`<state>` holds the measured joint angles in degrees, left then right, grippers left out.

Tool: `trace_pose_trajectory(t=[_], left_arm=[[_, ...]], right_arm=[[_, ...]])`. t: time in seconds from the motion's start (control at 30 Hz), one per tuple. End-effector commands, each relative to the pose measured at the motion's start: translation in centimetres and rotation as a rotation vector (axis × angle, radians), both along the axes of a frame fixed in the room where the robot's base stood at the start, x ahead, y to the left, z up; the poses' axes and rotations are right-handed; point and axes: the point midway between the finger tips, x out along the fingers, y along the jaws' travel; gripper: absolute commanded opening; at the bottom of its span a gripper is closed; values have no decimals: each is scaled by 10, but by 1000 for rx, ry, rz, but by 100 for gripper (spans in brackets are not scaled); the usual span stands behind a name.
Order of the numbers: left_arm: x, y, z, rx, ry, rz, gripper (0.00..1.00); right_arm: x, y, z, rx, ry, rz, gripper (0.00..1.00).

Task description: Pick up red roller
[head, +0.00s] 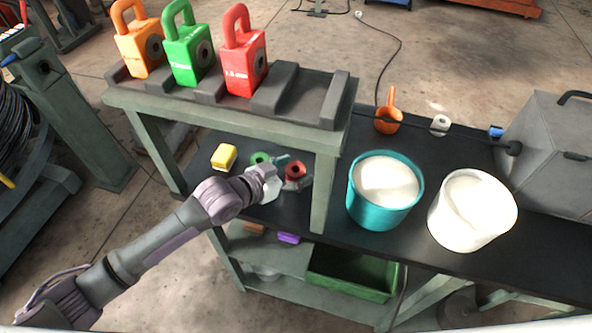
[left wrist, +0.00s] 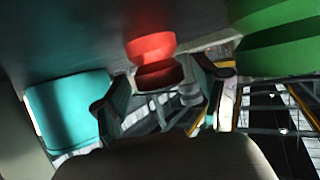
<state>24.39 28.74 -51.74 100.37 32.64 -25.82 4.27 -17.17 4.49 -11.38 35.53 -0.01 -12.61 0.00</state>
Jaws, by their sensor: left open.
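The red roller (head: 296,169) lies on the dark tabletop, under the raised rack and left of the teal bucket. My left gripper (head: 284,179) reaches in from the left, close beside the roller, and its fingers partly cover the roller's lower left. In the left wrist view the red roller (left wrist: 150,48) shows at top centre, between the two spread fingers (left wrist: 163,88) or just beyond their tips. The fingers are open, and I cannot tell whether they touch the roller. My right gripper is not in view.
A green roller (head: 260,158) and a yellow block (head: 224,156) lie just left of the red roller. The teal bucket (head: 385,214) and a white bucket (head: 470,222) stand to the right. The rack (head: 310,95), with coloured padlock-shaped weights, overhangs the area, its leg (head: 324,190) close by.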

Motion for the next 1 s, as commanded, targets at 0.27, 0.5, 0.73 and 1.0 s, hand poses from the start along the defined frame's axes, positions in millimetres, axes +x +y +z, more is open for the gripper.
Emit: trace_pose_trajectory(t=[0.27, 0.5, 0.73, 1.0], left_arm=[[1, -1, -1, 0, 0, 0, 64], [0, 0, -1, 0, 0, 0, 24], [1, 0, 0, 0, 0, 0, 0], [1, -1, 12, -1, -3, -1, 0]], right_arm=[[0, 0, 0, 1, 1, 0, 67], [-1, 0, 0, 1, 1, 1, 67], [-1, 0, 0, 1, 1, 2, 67], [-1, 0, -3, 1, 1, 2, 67]])
